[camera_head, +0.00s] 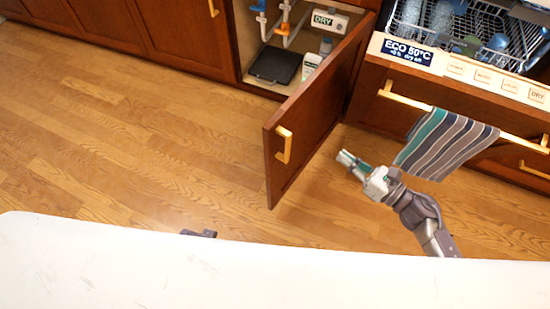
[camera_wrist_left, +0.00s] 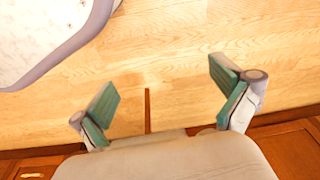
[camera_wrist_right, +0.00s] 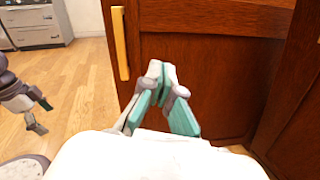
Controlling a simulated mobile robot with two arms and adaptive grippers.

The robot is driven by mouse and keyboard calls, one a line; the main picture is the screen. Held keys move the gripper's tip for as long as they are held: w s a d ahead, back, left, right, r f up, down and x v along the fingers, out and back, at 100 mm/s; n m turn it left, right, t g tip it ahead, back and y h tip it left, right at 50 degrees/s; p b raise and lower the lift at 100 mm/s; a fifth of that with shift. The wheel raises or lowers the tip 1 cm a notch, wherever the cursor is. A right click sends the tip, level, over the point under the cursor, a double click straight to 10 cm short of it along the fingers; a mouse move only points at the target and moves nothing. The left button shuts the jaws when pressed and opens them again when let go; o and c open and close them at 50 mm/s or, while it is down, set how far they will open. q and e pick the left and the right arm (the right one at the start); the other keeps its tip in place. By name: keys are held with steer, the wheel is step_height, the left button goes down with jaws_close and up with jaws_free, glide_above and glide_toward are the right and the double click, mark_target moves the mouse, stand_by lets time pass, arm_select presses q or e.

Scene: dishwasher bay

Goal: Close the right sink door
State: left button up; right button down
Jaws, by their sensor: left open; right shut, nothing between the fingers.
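The right sink door (camera_head: 312,112) is a dark wooden panel with a gold handle (camera_head: 284,144). It stands swung open, out from the sink cabinet, in the head view. My right gripper (camera_head: 346,158) is shut and empty, to the right of the door. In the right wrist view the shut fingertips (camera_wrist_right: 160,68) appear in front of the door's wooden panel (camera_wrist_right: 200,75), with the gold handle (camera_wrist_right: 120,43) to their left. I cannot tell whether they touch the panel. My left gripper (camera_wrist_left: 165,90) is open and empty above the floor in the left wrist view.
The wooden floor (camera_head: 130,140) is clear.

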arm_select(q)
steer(key=s+f, duration=0.1)
steer(key=f+p, duration=0.1)
steer(key=shift+s+a+f, duration=0.3)
steer(key=shift+s, duration=0.05)
arm_select(e)
steer(key=w+a+r+n+g+y, duration=0.1)
steer(key=w+a+n, duration=0.3)
steer(key=a, duration=1)
steer(key=shift+w+r+g, duration=0.35)
steer(key=shift+w+g, duration=0.05)
steer(key=shift+w, duration=0.25)
arm_select(q)
steer(key=shift+w, duration=0.15)
arm_select(e)
steer(key=shift+a, duration=0.15)
